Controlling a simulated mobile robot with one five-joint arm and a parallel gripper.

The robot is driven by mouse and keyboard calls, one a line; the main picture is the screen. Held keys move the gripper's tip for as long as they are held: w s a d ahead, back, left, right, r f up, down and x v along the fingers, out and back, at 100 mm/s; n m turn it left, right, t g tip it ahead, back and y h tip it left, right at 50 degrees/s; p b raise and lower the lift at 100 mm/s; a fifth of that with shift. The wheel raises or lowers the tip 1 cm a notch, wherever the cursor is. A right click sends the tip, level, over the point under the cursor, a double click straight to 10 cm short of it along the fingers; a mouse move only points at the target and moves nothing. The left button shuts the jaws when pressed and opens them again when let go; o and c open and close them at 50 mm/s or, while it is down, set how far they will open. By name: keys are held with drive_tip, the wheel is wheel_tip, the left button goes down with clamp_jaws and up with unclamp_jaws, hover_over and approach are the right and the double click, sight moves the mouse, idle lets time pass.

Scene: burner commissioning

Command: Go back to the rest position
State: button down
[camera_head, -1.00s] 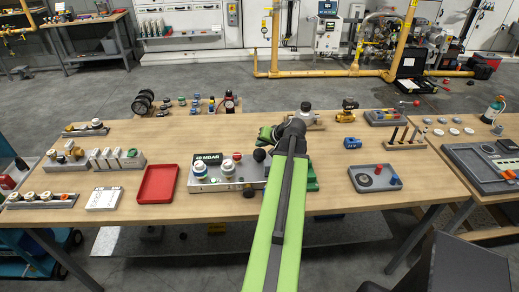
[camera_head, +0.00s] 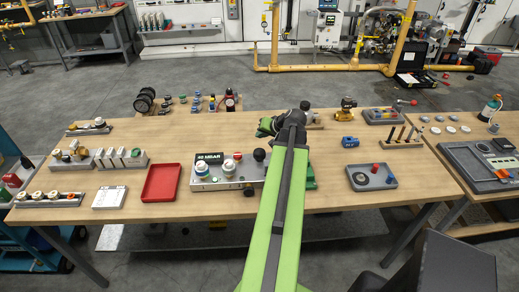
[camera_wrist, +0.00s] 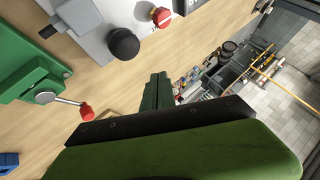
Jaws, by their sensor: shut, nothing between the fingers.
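My gripper (camera_wrist: 157,92) shows in the wrist view with its dark green fingers together and nothing between them. In the head view my green arm reaches forward over the middle of the wooden table (camera_head: 335,185), and the gripper (camera_head: 266,127) is at its far end, partly hidden by the wrist. The panel's black knob (camera_wrist: 123,44) and red knob (camera_wrist: 161,17) show in the wrist view.
A green device with a red-tipped lever (camera_wrist: 30,65) is beside the panel, mostly behind my arm in the head view. A red tray (camera_head: 161,183) lies left of the panel and a grey tray (camera_head: 372,178) lies right.

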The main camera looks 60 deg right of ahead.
idle(0.5)
drive_tip(key=w+a+f+n+y, duration=0.15)
drive_tip(key=w+a+n, duration=0.25)
drive_tip(key=w+a, duration=0.95)
drive_tip(key=w+a+n+y, duration=0.3)
drive_tip(key=w+a, duration=0.8)
drive_tip(key=a, duration=0.5)
drive_tip(key=w+a+f+n+g+y, duration=0.1)
drive_tip(key=a+f+n+g, duration=0.15)
drive_tip(key=a, duration=1.05)
drive_tip(key=a+f+n+g+y, duration=0.1)
drive_tip(key=a+n+g, duration=0.15)
drive_tip(key=a, duration=1.05)
drive_tip(key=s+a+f+n+g+h, duration=0.15)
drive_tip(key=s+a, duration=0.25)
drive_tip(key=a, duration=0.4)
drive_tip(key=s+d+f+g+h, duration=0.1)
drive_tip(key=s+d+g+h, duration=0.1)
drive_tip(key=s+d, duration=0.2)
drive_tip(key=shift+s+m, duration=0.35)
drive_tip(key=shift+s, duration=0.2)
